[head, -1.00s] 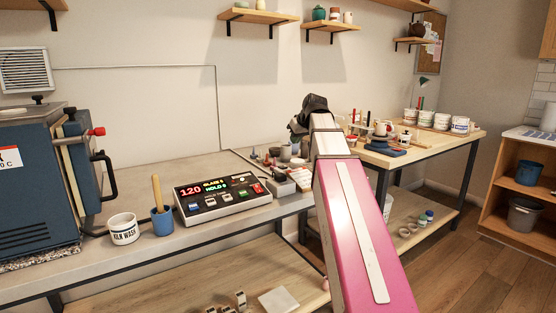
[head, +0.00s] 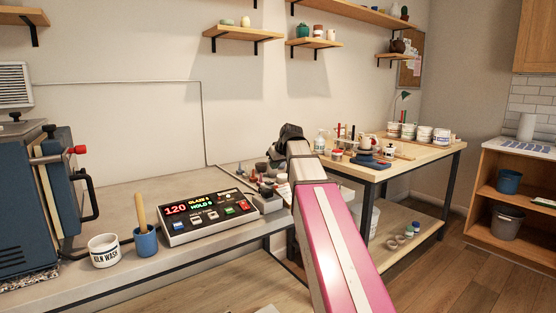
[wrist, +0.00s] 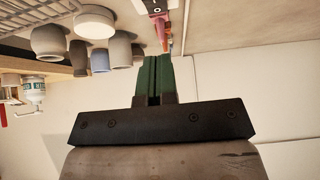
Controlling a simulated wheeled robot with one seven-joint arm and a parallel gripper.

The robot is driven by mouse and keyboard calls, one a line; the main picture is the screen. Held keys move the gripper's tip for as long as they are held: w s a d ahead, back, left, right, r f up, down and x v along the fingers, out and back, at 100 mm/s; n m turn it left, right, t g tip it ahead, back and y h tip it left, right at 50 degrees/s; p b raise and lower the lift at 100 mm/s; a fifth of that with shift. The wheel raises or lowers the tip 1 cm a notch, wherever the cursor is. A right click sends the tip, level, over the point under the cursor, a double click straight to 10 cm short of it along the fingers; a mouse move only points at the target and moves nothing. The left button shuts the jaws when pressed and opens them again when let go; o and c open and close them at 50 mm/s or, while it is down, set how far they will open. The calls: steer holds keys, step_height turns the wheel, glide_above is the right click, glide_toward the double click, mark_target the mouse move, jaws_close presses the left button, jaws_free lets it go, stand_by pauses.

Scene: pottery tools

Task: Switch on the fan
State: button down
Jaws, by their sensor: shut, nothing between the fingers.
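A control box (head: 208,217) with a lit display reading 120 sits on the grey bench, with several coloured buttons on its sloped face; their small labels are not legible. A small grey box (head: 267,203) stands just right of it. A white louvred vent (head: 14,86) is on the wall at far left; I cannot tell whether it is the fan. My dark wrist (head: 287,143) is beyond and right of the control box, its fingertips hidden in the head view. In the wrist view my gripper's green fingers (wrist: 154,62) are together and empty.
A blue kiln (head: 30,205) with a black handle stands at left. A white kiln wash cup (head: 104,250) and a blue cup (head: 146,241) with a wooden stick stand before the control box. Several cups (wrist: 98,55) are near my fingers. A wooden table (head: 440,150) with jars stands at right.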

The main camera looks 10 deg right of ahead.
mark_target(270, 182)
steer(key=x, duration=0.3)
steer(key=shift+w, duration=0.1)
steer(key=shift+s+f, duration=0.2)
steer(key=shift+f, duration=1.85)
steer(key=shift+s+f, duration=0.1)
